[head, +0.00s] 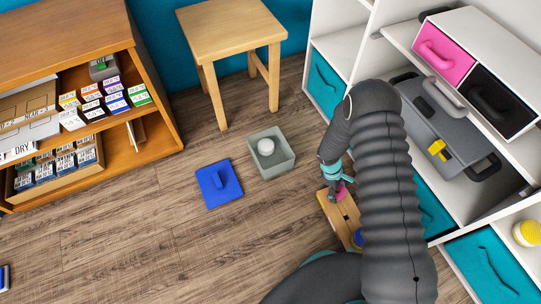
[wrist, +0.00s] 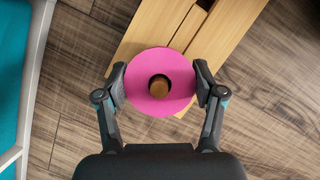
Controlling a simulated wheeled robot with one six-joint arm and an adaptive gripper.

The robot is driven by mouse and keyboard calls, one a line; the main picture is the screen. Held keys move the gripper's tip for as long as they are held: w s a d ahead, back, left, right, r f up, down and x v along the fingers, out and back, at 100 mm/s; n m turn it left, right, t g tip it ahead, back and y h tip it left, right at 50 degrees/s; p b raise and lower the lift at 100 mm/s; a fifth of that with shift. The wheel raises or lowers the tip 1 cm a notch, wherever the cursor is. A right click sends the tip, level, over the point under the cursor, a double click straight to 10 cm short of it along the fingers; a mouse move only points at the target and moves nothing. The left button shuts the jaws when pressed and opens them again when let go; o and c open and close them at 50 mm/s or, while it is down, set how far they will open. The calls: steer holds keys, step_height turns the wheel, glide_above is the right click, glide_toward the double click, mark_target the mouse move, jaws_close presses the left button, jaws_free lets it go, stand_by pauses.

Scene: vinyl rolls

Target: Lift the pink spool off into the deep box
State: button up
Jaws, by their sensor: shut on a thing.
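The pink spool (wrist: 181,80) is held by its rim between the two fingers of my gripper (wrist: 160,88) in the wrist view. The brown round end of a peg shows inside its centre hole. The spool is over a wooden stand (head: 331,211); whether it rests on it or is raised, I cannot tell. In the head view the spool (head: 342,193) shows partly, below my gripper (head: 336,188). The deep box (head: 283,168) is grey-green and open, left of the gripper, with a white round thing (head: 265,146) inside.
A blue lid-like square with a handle (head: 212,194) lies on the floor left of the box. A wooden stool (head: 229,25) stands behind. A blue spool (head: 358,238) is at the stand's near end. White shelving (head: 398,35) closes in the right.

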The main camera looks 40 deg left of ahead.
steer(key=shift+r+p, duration=1.95)
steer(key=shift+r, duration=2)
